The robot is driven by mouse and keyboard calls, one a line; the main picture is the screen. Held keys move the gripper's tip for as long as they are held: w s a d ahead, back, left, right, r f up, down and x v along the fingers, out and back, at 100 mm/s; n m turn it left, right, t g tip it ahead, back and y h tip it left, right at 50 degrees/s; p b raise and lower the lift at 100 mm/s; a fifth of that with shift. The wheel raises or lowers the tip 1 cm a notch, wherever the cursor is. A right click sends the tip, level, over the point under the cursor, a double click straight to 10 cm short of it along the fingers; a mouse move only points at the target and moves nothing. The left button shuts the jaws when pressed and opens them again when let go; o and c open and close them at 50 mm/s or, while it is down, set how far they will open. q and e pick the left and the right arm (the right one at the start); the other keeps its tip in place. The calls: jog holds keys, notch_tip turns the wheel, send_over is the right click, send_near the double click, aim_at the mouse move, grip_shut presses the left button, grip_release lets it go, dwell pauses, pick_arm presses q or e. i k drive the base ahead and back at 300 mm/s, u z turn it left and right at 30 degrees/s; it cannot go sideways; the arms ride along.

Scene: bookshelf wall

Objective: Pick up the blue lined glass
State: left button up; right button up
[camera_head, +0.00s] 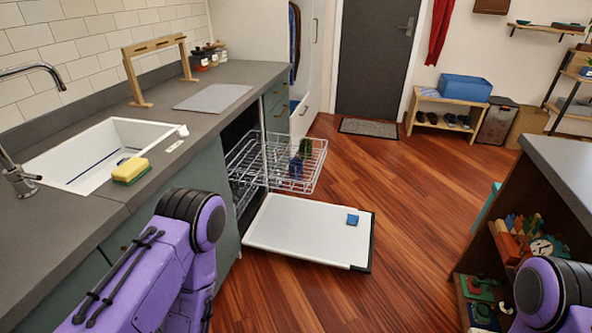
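A small dark blue glass (296,167) stands in the pulled-out upper wire rack (318,163) of the open dishwasher. Any lines on it are too small to make out. A dark green glass (306,147) stands just behind it in the same rack. The dishwasher door (300,232) is folded down flat, with a small blue block-like item (352,219) on it. My purple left arm comes in at the lower left and my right arm at the lower right. Neither gripper shows in the picture.
The grey counter (222,118) runs along the left, with a white sink (100,150) and a yellow sponge (131,171). A shelf unit with a grey top (565,165) stands at the right. The wooden floor (400,215) between is clear.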

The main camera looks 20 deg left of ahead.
aim_at(295, 170)
jog(key=z, duration=0.7)
jog(key=i, duration=1.15)
jog(key=u, duration=0.75)
jog(key=i, duration=0.65)
jog(key=u, duration=0.1)
